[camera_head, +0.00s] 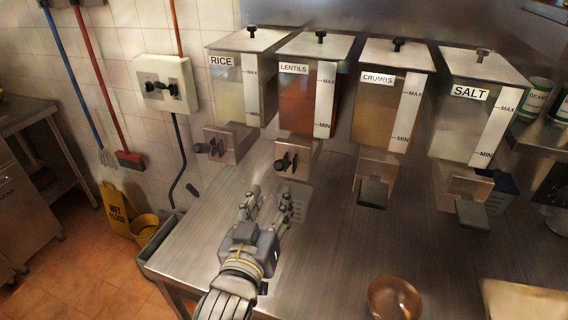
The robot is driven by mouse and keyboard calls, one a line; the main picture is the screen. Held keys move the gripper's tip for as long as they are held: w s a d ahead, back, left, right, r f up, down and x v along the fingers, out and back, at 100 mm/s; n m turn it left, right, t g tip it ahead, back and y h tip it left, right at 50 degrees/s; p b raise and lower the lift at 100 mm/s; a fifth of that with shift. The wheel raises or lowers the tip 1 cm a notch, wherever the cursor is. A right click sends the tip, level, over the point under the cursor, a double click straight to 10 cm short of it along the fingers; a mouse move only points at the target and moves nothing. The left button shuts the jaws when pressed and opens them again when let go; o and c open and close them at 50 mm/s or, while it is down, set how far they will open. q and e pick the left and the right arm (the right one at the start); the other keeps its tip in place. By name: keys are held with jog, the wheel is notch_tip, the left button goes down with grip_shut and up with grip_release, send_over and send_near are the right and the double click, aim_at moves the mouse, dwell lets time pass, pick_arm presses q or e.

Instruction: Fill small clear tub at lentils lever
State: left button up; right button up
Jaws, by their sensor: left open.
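The lentils dispenser (307,97) is a clear bin of red-brown lentils with a LENTILS label, mounted on the back wall. Its lever (285,161), with a dark knob, sits on the metal outlet (300,158) below. My left gripper (268,204) is open just above the steel counter, in front of and below that outlet, its fingers pointing toward the wall. I cannot make out a small clear tub in this view; nothing distinct shows between the fingers. My right gripper is not in view.
Rice (236,85), crumbs (385,105) and salt (470,115) dispensers flank the lentils. A copper-coloured bowl (395,298) stands at the front of the counter (340,240), near a pale board (525,300). The counter's middle is clear. A yellow wet-floor sign (116,208) stands left.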

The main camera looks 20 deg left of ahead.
aim_at(283, 164)
pick_arm(q)
jog(key=shift+t, duration=0.3)
jog(key=w+p, duration=0.1)
jog(key=w, duration=0.2)
jog(key=w+r+p, duration=0.1)
jog(key=w, duration=0.3)
jog(key=w+p, duration=0.1)
jog(key=w, duration=0.3)
jog(key=shift+a+r, duration=0.15)
jog(key=shift+a, duration=0.2)
grip_shut()
